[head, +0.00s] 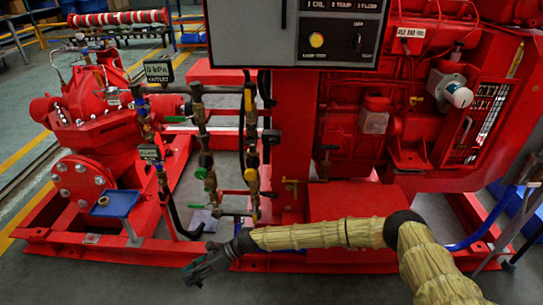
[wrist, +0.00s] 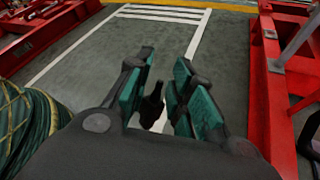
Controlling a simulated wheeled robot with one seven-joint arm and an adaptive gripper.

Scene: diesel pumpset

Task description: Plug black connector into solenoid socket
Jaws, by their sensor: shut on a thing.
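My gripper (head: 192,274) is low in front of the red base frame, at the bottom centre-left of the head view. In the wrist view, my gripper's two teal-padded fingers (wrist: 163,72) are shut on a small black connector (wrist: 152,104), which shows between the pads against the grey floor. In the head view the connector is too small and dark to tell from the fingers. I cannot pick out the solenoid socket with certainty in either view. The red engine (head: 400,120) is behind and to the right of my gripper, well apart from it.
A red pump (head: 95,110) stands on the base frame (head: 100,250) at left, with a blue tray (head: 117,204) in front. Valved pipes (head: 202,130) rise behind my gripper. A grey control panel (head: 255,35) overhangs the middle. The wrist view shows clear floor (wrist: 100,70) between red frames.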

